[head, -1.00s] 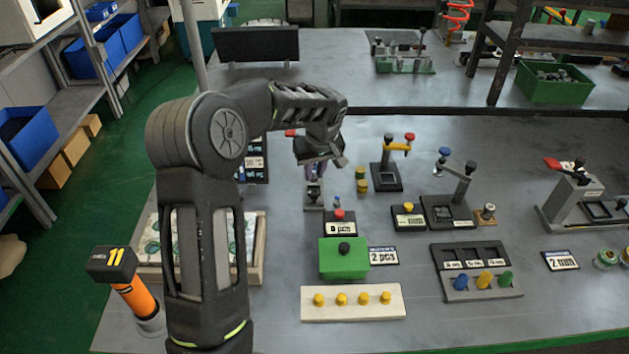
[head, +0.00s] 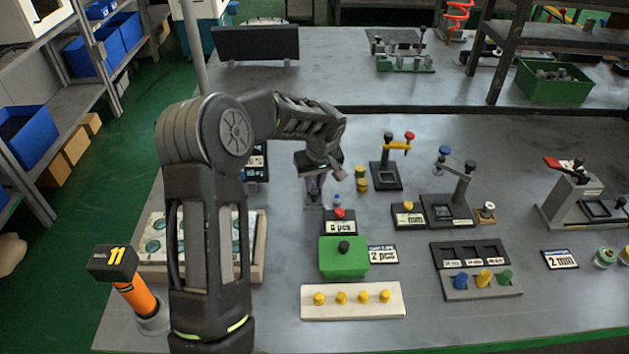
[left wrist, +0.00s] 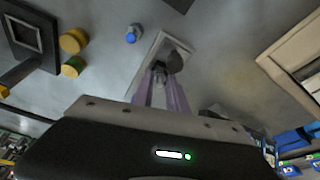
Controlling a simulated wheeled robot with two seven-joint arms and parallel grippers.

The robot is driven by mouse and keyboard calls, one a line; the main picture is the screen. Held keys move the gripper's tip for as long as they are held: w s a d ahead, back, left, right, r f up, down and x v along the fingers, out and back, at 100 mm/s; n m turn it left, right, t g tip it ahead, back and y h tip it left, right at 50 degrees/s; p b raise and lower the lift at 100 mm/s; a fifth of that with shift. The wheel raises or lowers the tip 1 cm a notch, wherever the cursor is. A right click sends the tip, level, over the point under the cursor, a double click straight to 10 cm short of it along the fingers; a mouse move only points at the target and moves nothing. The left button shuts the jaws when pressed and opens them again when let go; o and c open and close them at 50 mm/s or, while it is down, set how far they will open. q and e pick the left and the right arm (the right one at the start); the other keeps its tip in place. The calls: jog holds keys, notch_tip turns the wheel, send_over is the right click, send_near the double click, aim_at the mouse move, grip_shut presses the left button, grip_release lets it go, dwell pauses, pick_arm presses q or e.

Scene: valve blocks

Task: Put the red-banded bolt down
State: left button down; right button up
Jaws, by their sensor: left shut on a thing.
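My left gripper (head: 315,188) points down over a small light grey plate (head: 313,206) on the workbench, left of the middle. It is shut on the red-banded bolt, which is mostly hidden in the head view. In the left wrist view, the purple-tinted fingers (left wrist: 162,92) close on a small dark end (left wrist: 159,68) over the pale plate, beside a dark rounded knob (left wrist: 175,62). I cannot make out a red band, or whether the bolt touches the plate. My right gripper is not in view.
A small blue-topped piece (head: 337,200) and yellow and green round pieces (head: 361,180) stand close to the right. A toggle clamp (head: 387,170) stands beyond them. A green block (head: 343,257) and a white strip with yellow knobs (head: 352,302) lie nearer.

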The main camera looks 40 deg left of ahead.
pick_arm(q)
jog(key=shift+s+f+b, duration=0.1)
jog(key=shift+f+b, duration=0.3)
jog(key=c, duration=1.4)
grip_release()
jog(key=shift+s+d, duration=0.1)
jog(key=shift+o, duration=0.4)
jog(key=shift+r+p, duration=0.15)
jog(key=shift+p, duration=0.2)
jog(key=shift+r, duration=0.4)
jog(key=v, duration=1.1)
jog(key=shift+r+b, duration=0.35)
jog(key=shift+r, duration=0.1)
